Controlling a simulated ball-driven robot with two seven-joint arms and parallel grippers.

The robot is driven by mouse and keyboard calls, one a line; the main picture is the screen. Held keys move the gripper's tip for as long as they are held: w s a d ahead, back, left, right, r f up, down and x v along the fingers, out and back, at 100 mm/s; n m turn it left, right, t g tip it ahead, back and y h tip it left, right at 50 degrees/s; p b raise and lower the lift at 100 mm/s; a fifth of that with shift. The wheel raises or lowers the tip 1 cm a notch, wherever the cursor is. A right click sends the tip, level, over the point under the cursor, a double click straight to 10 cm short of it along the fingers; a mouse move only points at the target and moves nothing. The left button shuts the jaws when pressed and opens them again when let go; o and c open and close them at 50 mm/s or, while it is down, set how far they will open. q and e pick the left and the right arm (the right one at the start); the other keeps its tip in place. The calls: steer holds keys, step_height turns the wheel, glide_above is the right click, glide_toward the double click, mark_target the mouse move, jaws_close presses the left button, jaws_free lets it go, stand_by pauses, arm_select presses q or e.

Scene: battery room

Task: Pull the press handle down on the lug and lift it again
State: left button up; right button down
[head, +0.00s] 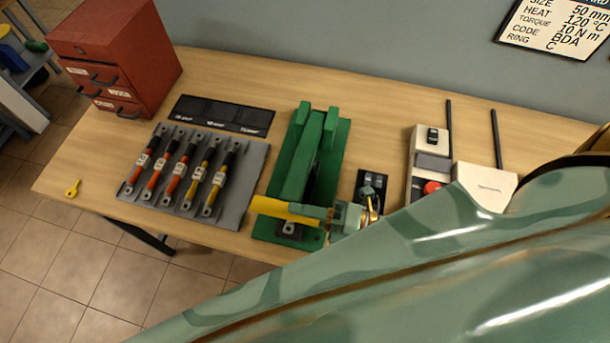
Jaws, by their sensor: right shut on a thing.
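The green press (322,150) stands on the workbench in the middle of the head view. Its yellow handle (284,210) lies crosswise low over the front of the press base. A small grey metal lug (289,229) shows just below the handle, on a dark block; the handle hides part of this spot, so I cannot tell whether they touch. My right gripper (335,216) is at the right end of the handle and is shut on it. My left gripper is not in view.
A grey tray (252,176) holds several cables with lugs. A black labelled mat (222,114), a red drawer cabinet (122,50) and a yellow tag (73,189) are left of the press. A small black block (372,181) and a white device (430,145) stand right. My arm covers the lower right.

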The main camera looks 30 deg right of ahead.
steer(key=shift+n, duration=0.3)
steer(key=f+b, duration=0.1)
steer(key=f, duration=0.1)
steer(key=f+b, duration=0.1)
steer(key=f, duration=0.1)
steer(key=shift+s+a, duration=0.15)
steer(key=shift+s, duration=0.05)
steer(key=shift+f+b, duration=0.55)
steer(key=shift+b, duration=0.1)
steer(key=shift+s+f, duration=0.1)
steer(key=shift+f, duration=0.1)
steer(key=c, duration=1.1)
jaws_free()
steer(key=shift+o, duration=0.2)
steer(key=shift+r, duration=0.1)
steer(key=v, duration=0.7)
steer(key=shift+d+b, duration=0.25)
steer(key=shift+b, duration=0.05)
